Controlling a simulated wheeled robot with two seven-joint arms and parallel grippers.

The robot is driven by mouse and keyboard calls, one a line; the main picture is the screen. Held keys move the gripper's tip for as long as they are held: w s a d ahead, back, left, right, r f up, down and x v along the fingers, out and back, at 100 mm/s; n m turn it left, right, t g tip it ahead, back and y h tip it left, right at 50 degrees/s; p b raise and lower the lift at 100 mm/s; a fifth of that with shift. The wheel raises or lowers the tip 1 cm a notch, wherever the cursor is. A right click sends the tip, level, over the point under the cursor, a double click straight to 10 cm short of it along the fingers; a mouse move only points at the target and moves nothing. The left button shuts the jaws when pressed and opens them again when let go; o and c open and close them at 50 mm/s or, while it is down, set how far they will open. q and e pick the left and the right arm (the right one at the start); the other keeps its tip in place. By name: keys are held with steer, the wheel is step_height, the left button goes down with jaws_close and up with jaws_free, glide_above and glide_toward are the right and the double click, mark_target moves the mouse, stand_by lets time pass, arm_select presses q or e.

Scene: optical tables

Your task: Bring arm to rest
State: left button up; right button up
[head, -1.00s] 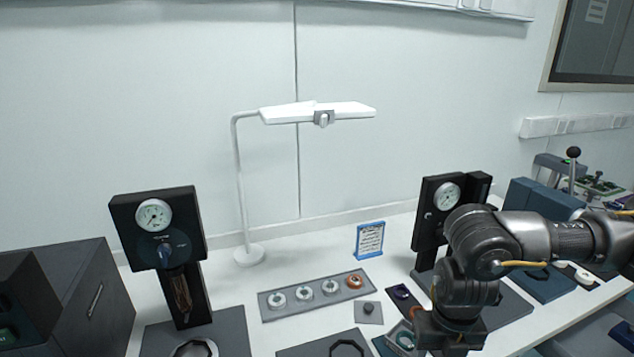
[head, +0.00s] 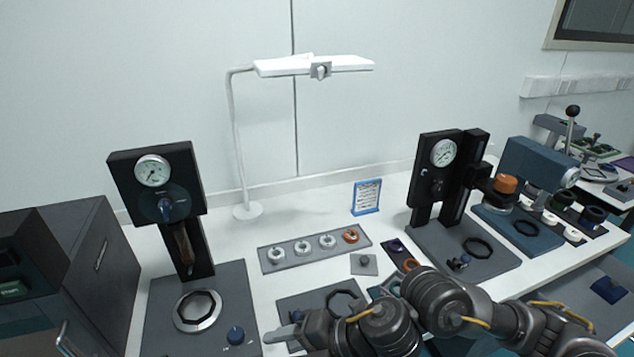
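My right arm comes in from the lower right and lies low across the front of the white table (head: 440,236). Its gripper (head: 284,334) points left at the bottom of the view, over the front of a dark mat with a black ring. One pale grey finger shows clearly; the rest of the gripper is hidden or cut off, so I cannot tell whether it is open or holds anything. My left gripper is not in view.
A gauge press (head: 180,190) stands at the left and another gauge stand (head: 430,180) at the right. A tray of rings (head: 315,248), a lamp (head: 240,150) and a blue-framed card (head: 367,197) stand behind my arm. A blue machine (head: 535,165) is farther right.

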steer(key=w+d+f+m+t+h, duration=0.2)
steer(key=d+f+m+t+h, duration=0.3)
steer(key=m, duration=0.6)
steer(key=w+d+f+m+t, duration=0.1)
steer(key=d+m+t, duration=0.2)
steer(key=d+m, duration=0.6)
steer(key=s+d+f+m+g+h, duration=0.6)
steer(key=s+d+f+m, duration=0.55)
steer(key=s+d, duration=0.5)
step_height(320, 180, down, 25)
steer(key=a+n+g, duration=0.1)
steer(key=s+d+f+g, duration=0.1)
steer(key=s+d+f, duration=0.2)
steer(key=s+f, duration=1.4)
steer(key=shift+s+f+g, duration=0.2)
steer(key=shift+s+g, duration=0.15)
steer(key=shift+g, duration=0.05)
